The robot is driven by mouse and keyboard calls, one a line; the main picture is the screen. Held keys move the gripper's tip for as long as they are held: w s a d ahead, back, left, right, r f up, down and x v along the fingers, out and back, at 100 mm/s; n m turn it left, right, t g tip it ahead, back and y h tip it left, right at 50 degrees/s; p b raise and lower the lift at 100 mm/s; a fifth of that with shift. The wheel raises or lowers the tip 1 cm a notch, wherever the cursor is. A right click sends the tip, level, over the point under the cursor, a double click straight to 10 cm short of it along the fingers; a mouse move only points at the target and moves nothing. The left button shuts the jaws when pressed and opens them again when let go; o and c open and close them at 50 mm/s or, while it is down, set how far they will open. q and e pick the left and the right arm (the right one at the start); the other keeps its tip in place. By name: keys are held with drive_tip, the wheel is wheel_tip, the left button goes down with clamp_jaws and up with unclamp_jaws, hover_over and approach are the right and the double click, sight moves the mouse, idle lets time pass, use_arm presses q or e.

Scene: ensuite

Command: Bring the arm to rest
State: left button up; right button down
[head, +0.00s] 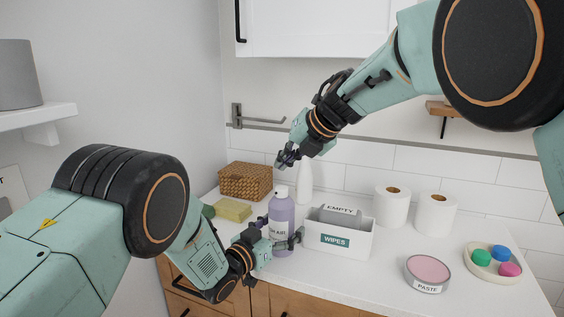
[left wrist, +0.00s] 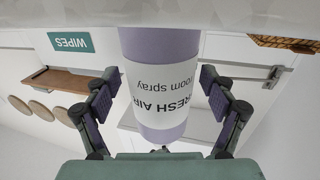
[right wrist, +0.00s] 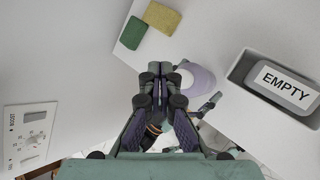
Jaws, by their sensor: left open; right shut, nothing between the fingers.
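My left gripper (head: 275,235) is open at the front of the purple room spray bottle (head: 281,212), which stands upright on the counter. In the left wrist view, upside down, the bottle (left wrist: 160,85) shows between the two spread fingers (left wrist: 160,105); I cannot tell whether they touch it. My right gripper (head: 286,157) is in the air above the bottle, shut and empty. In the right wrist view its fingertips (right wrist: 154,72) are together, with the bottle's white top (right wrist: 185,80) just beyond, partly hidden.
A white bin labelled WIPES (head: 335,240), holding a grey EMPTY piece (head: 340,213), stands right of the bottle.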

drive_tip(key=s+r+n+g+h, duration=0.1)
drive_tip(key=n, duration=0.1)
drive_tip(key=s+d+r+n+g+h, duration=0.1)
drive_tip(key=r+n, duration=0.1)
drive_tip(key=s+r+n+g+h, duration=0.1)
drive_tip(key=n+h, duration=0.1)
drive_tip(key=shift+d+r, duration=0.2)
idle(0.9)
drive_tip(key=shift+w, duration=0.1)
